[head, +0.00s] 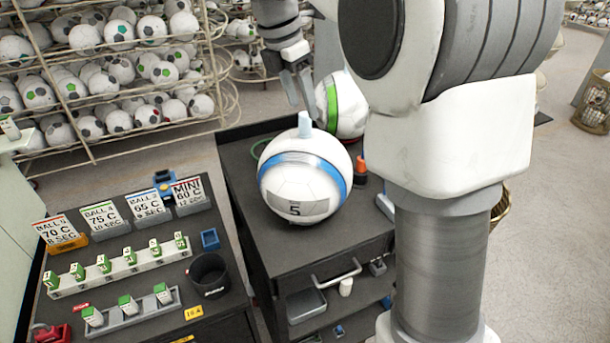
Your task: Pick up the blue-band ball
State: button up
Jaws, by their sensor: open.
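The blue-band ball (302,196) is white with a blue stripe and a grey label reading 5. It sits on the dark top of a cart (345,237). My gripper (298,92) is open above and just behind the ball's top, pointing down, partly cut off by my arm. A light-blue upright piece (305,124) shows at the ball's top; I cannot tell whether it belongs to the gripper or touches the ball. A green-band ball (340,108) stands behind, partly hidden by my arm.
An orange-capped item (361,168) stands close to the ball's right. A lower dark table (150,250) at the left holds sign cards, white racks with green-marked pieces and a black cup (208,275). Ball racks (100,80) fill the back left.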

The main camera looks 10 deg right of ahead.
aim_at(304, 114)
jog(key=x, duration=0.5)
jog(key=shift+w+a+f, duration=0.1)
jog(key=shift+w, duration=0.2)
jog(key=shift+c, duration=0.2)
grip_shut()
dwell(0.9)
